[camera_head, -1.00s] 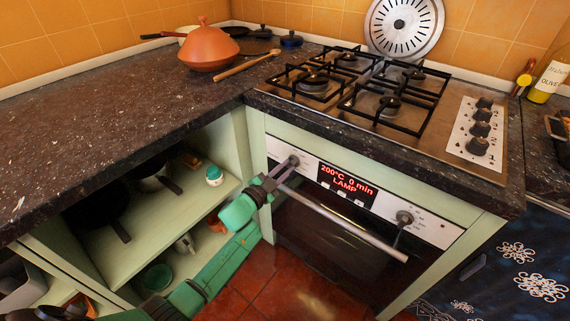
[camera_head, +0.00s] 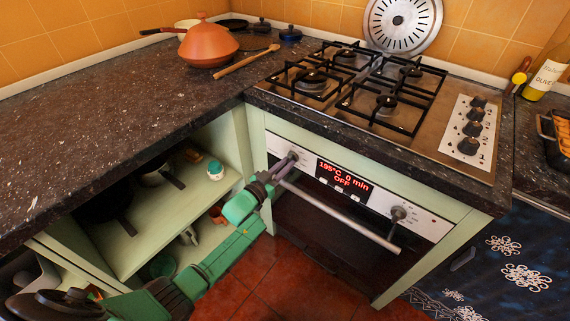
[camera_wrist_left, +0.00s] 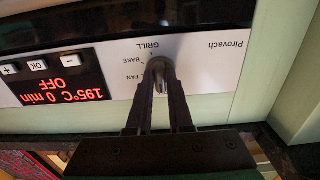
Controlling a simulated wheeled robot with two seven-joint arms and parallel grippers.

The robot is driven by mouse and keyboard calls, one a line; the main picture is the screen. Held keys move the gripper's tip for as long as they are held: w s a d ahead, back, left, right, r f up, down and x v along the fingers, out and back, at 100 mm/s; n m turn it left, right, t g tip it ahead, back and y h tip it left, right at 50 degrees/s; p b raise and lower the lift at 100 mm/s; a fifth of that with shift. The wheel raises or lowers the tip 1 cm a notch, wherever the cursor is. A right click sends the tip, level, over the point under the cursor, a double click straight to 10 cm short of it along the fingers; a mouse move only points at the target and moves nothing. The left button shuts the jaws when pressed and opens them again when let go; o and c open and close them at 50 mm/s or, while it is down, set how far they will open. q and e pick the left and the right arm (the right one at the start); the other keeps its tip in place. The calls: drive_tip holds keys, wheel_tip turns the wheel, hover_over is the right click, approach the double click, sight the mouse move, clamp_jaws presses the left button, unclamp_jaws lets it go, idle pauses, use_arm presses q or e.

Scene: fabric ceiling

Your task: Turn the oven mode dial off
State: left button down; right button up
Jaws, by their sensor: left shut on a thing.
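The oven (camera_head: 330,240) has a light control panel with a red display (camera_head: 343,180) that reads 195°C, 0 min, OFF. It also shows upside down in the left wrist view (camera_wrist_left: 64,90). The mode dial (camera_wrist_left: 160,68) is at the panel's left end, with the labels GRILL, BAKE and FAN around it. My left gripper (camera_head: 288,162) is shut on the mode dial, and its fingers partly hide it. My right gripper is not in view.
The oven's handle bar (camera_head: 340,217) runs just below the panel, close to my left gripper. An open cabinet (camera_head: 205,195) with shelves is to the left. The worktop (camera_head: 110,110) and gas hob (camera_head: 425,135) lie above.

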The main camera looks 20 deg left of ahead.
use_arm(q)
drive_tip(key=shift+f, duration=0.1)
idle(0.3)
drive_tip(key=c, duration=0.8)
unclamp_jaws()
drive_tip(key=shift+s, duration=0.15)
drive_tip(key=p+v, duration=0.2)
drive_tip(key=v, duration=1.2)
drive_tip(key=shift+s, duration=0.15)
